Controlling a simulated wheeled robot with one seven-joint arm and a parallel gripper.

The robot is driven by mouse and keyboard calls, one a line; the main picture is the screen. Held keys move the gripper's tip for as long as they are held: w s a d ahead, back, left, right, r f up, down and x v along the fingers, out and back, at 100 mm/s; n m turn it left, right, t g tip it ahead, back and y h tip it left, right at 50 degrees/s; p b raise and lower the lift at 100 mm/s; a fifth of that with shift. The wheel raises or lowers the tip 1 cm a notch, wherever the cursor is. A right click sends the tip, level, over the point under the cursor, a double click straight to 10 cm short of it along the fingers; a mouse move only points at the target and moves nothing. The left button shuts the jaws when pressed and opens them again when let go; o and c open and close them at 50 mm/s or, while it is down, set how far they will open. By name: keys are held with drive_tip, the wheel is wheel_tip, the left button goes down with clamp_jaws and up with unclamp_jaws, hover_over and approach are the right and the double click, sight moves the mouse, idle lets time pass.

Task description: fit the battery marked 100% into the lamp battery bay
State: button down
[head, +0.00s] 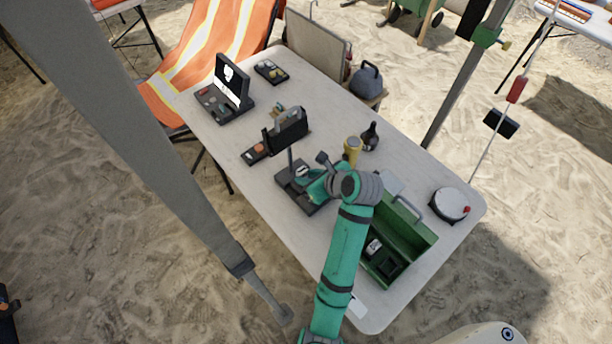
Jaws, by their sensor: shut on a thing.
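My gripper (311,182) is at the end of my green arm, low over a dark base with a thin upright post (291,163), which looks like the lamp. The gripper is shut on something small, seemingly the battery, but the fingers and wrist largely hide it. A small pale patch shows by the fingertips; I cannot tell if it is the battery. The battery bay and the 100% mark cannot be made out. I cannot tell whether the held thing touches the base or is in the bay.
An open green toolbox (421,236) holds dark and pale items. A yellow cup (352,147), a dark bottle (370,136) and a round drum-like tin (450,204) stand nearby. Black cases and small trays (271,71) lie toward the far left.

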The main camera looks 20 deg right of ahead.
drive_tip(key=shift+s+d, duration=0.1)
drive_tip(key=shift+d, duration=0.15)
drive_tip(key=shift+a+f, duration=0.15)
drive_tip(key=shift+f, duration=1.15)
drive_tip(key=c, duration=1.4)
unclamp_jaws()
drive_tip(key=shift+a, duration=0.1)
drive_tip(key=shift+d+f, duration=0.1)
drive_tip(key=shift+d, duration=0.1)
drive_tip(key=shift+s, duration=0.1)
drive_tip(key=v, duration=1)
drive_tip(key=shift+s+r, duration=0.15)
drive_tip(key=shift+r, duration=0.3)
drive_tip(key=shift+s+d, duration=0.15)
